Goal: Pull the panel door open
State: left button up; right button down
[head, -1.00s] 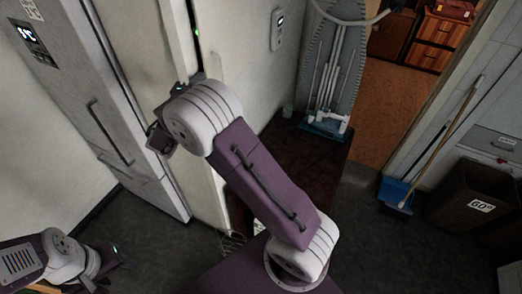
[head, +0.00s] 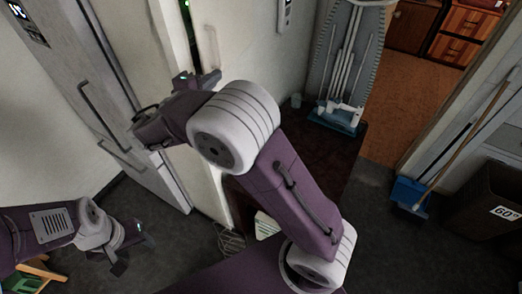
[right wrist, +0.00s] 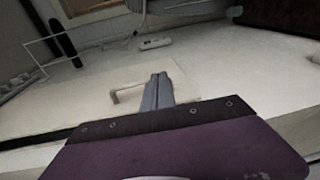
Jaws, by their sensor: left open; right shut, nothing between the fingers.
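The panel door (right wrist: 96,110) is a pale cream panel in the right wrist view, with a small pale bar handle (right wrist: 116,94). It looks flush with the pale wall. My left gripper (head: 133,250) is open and empty at lower left in the head view, low and away from the door.
A grey fridge (head: 115,90) with long handles stands left of the panel. An ironing board (head: 345,60) leans at the back. A broom with a blue dustpan (head: 409,192) and a dark bin (head: 490,203) are at right. Dark floor is clear before them.

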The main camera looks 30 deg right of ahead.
pick_arm(q)
jog(key=f+b, duration=0.1)
jog(key=a+f+b, duration=0.1)
jog(key=shift+w+a+f, duration=0.15)
jog(key=shift+a+f, duration=0.15)
pick_arm(e)
jog(key=s+d+f+g+y, duration=0.2)
jog(key=s+f+g, duration=0.2)
jog(key=f, duration=0.5)
jog(key=s+d+f+m+g+y, duration=0.1)
jog(key=s+d+f+g+y, duration=0.2)
jog(key=s+f, duration=0.5)
jog(key=shift+s+d+f+m+g, duration=0.3)
jog(key=shift+f+g, duration=0.2)
jog(key=shift+f, duration=0.25)
jog(key=shift+w+a, duration=0.1)
